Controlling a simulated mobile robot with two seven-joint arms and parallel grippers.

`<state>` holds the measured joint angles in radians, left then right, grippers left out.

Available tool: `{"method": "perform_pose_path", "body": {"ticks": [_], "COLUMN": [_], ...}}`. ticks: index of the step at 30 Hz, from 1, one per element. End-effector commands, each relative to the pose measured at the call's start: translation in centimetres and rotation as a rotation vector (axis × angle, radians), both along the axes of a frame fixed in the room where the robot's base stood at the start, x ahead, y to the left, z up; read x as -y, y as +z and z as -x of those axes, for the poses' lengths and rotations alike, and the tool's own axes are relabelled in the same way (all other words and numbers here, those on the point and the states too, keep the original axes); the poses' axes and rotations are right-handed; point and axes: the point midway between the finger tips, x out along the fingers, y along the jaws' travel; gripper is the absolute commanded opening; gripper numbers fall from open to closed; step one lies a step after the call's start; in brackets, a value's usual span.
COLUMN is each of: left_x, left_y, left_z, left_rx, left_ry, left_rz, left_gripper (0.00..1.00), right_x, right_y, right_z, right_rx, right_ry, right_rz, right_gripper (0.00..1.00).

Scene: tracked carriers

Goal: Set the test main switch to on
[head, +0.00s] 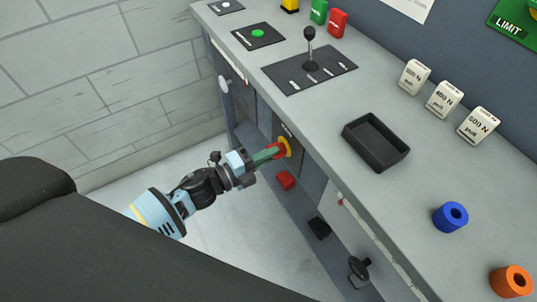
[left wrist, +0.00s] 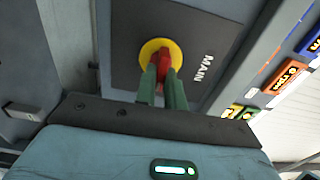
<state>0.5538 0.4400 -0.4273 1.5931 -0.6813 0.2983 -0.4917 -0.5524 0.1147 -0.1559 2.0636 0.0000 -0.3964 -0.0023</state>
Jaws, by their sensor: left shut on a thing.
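The main switch (head: 283,148) is a red knob on a yellow disc, set in a dark plate on the front of the grey bench. In the left wrist view the red knob (left wrist: 164,62) sits on its yellow disc beside the label MAIN (left wrist: 204,69). My left gripper (head: 273,151) reaches the switch from the left, and its green fingers are shut on the red knob. The fingertips (left wrist: 163,75) cover the sides of the knob, so its exact turn angle is hard to tell. My right gripper is not in view.
A black tray (head: 377,141), a lever panel (head: 285,75), white weights (head: 444,99), a blue ring (head: 451,217) and an orange ring (head: 511,281) stand on the bench top. A red block (head: 285,180) and a black pedal-like part (head: 319,229) lie low below the switch. The floor left of the bench is clear.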

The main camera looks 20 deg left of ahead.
Motion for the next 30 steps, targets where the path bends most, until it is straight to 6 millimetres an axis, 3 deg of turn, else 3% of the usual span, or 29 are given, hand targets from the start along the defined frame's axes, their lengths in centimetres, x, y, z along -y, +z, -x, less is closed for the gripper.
{"method": "perform_pose_path", "body": {"ticks": [12,13,18,30], "left_x": [0.01,0.01,0.0,-0.65], "left_y": [-0.03,-0.04,-0.03,-0.14], "left_z": [0.03,0.03,0.03,0.79], "left_rx": [0.004,0.004,0.004,0.001], "left_ry": [-0.001,-0.001,0.0,0.001], "left_rz": [-0.006,-0.006,-0.005,-0.005], "left_gripper": [0.0,0.12,0.33,0.33], "right_x": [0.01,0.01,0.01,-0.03], "right_y": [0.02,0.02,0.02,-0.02], "right_z": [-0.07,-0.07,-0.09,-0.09], "right_rx": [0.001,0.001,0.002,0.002], "right_ry": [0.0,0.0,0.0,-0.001], "right_rz": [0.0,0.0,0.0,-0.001], "right_gripper": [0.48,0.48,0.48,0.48]}}
